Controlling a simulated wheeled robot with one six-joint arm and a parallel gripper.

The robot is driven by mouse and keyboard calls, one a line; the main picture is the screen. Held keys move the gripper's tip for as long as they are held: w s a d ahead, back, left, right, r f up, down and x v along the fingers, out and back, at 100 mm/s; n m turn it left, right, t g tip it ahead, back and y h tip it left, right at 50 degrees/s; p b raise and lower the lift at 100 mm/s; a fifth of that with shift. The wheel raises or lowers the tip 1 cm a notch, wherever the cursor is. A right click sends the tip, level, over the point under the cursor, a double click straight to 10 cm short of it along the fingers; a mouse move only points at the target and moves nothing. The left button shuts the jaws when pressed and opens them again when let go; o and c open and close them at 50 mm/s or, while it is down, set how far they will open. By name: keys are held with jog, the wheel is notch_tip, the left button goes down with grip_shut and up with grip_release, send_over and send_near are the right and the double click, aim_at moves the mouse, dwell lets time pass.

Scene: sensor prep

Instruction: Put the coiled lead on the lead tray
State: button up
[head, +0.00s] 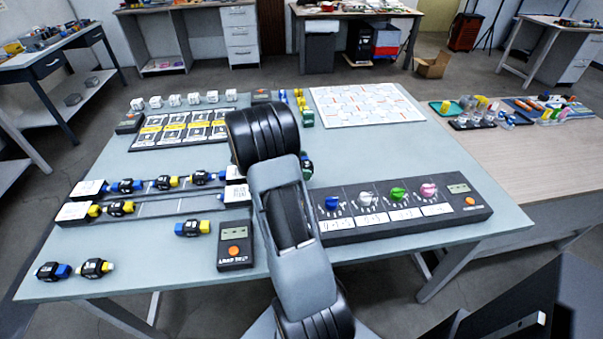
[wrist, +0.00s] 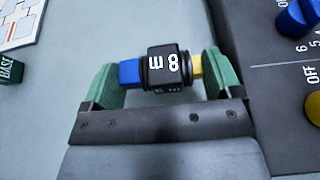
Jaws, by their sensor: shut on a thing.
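My gripper (wrist: 160,72) has two green fingers and is shut on a black block (wrist: 166,68) with white markings, a blue left end and a yellow right end. The block is held crosswise between the fingers above the grey table surface. In the head view my arm hides most of the gripper and the block. I cannot make out a coiled lead in either view. Small trays stand on the wooden table at the right, among them a green tray (head: 438,107); I cannot tell which, if any, is the lead tray.
The grey table (head: 400,160) holds a dark panel with coloured knobs (head: 455,220), a white printed board (head: 366,104), rails with similar blocks (head: 120,208), loose blocks (head: 95,268) and a box with an orange button (head: 234,257). Bare table lies between the board and the knob panel.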

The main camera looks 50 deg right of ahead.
jog(key=shift+w+d+f, duration=0.2)
jog(key=shift+f, duration=1.65)
jog(key=shift+f+b, duration=0.1)
jog(key=shift+b, duration=0.2)
jog(key=o, duration=0.8)
jog(key=shift+c, duration=0.2)
